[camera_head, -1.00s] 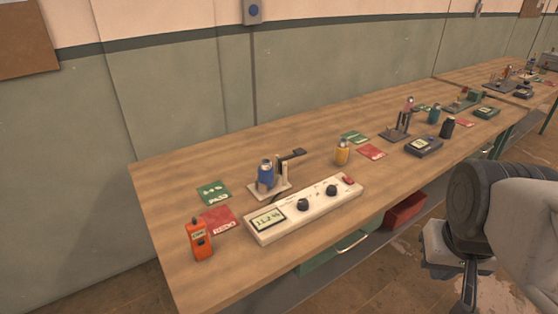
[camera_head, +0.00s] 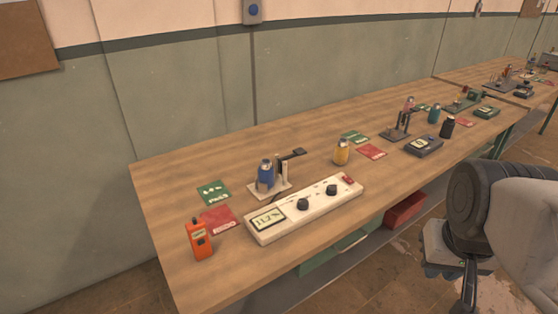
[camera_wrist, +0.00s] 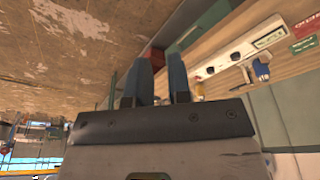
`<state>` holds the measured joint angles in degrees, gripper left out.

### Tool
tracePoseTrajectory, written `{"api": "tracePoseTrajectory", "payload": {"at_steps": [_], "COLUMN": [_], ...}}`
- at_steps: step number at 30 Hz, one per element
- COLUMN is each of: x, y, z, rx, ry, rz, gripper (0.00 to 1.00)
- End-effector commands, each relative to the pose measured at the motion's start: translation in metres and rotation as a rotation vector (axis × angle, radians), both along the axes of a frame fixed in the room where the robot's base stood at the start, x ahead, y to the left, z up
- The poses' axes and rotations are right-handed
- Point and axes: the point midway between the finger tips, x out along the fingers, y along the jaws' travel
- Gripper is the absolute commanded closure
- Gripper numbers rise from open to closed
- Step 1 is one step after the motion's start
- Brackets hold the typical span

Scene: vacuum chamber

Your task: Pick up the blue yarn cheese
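The blue yarn cheese (camera_head: 266,173) stands upright on a small pale stand with a dark lever beside it, left of the middle of the bench in the head view. It also shows in the wrist view (camera_wrist: 262,71), at the right. My gripper (camera_wrist: 161,76) shows two dark blue-grey fingers with a gap between them and nothing held. It is well apart from the blue yarn cheese. In the head view my arm is at the lower right, off the bench's front edge.
A white instrument (camera_head: 305,209) lies just in front of the stand. An orange handheld meter (camera_head: 200,240), a green card (camera_head: 213,193) and a red card (camera_head: 218,219) are to the left. A yellow yarn cheese (camera_head: 341,152) stands to the right. Bare bench top lies behind.

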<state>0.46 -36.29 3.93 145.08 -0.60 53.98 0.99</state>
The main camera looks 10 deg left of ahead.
Motion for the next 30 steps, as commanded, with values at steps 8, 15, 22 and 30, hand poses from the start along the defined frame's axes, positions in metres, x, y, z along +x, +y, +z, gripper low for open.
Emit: {"api": "tracePoseTrajectory", "payload": {"at_steps": [8, 15, 22, 30], "x": [0.000, 0.000, 0.000, 0.013], "y": [0.000, 0.000, 0.000, 0.003], "z": [0.000, 0.000, 0.000, 0.002], "rx": [0.000, 0.000, 0.000, -0.026], "ry": [0.000, 0.000, 0.000, 0.018], "rz": [0.000, 0.000, 0.001, 0.042], "gripper": [0.39, 0.07, 0.07, 0.07]}}
